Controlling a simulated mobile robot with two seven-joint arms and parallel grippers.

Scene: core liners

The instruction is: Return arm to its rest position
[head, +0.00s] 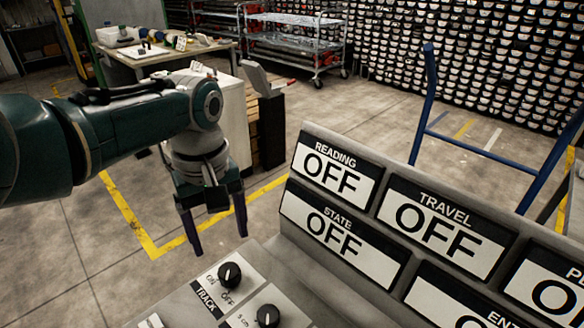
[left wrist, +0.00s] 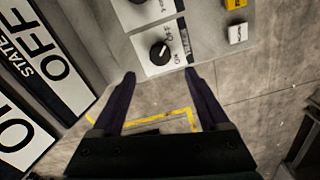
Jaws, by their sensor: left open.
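My left arm (head: 130,128) comes in from the left in the head view. My left gripper (head: 218,238) points down, open and empty, above the floor beyond the left end of the control console (head: 265,258). In the left wrist view its two fingers (left wrist: 158,78) are spread with nothing between them. The black TRACK knob (head: 229,275) is just below and right of the gripper in the head view, and it also shows in the left wrist view (left wrist: 159,53). The fingers appear apart from the knob. My right gripper is not in view.
Console panels read READING OFF (head: 335,173), STATE OFF (head: 340,235) and TRAVEL OFF (head: 440,222). A blue metal frame (head: 425,105) stands behind at right. A workbench (head: 160,55) and wire cart (head: 295,45) stand farther back. Open floor with yellow lines lies left of the console.

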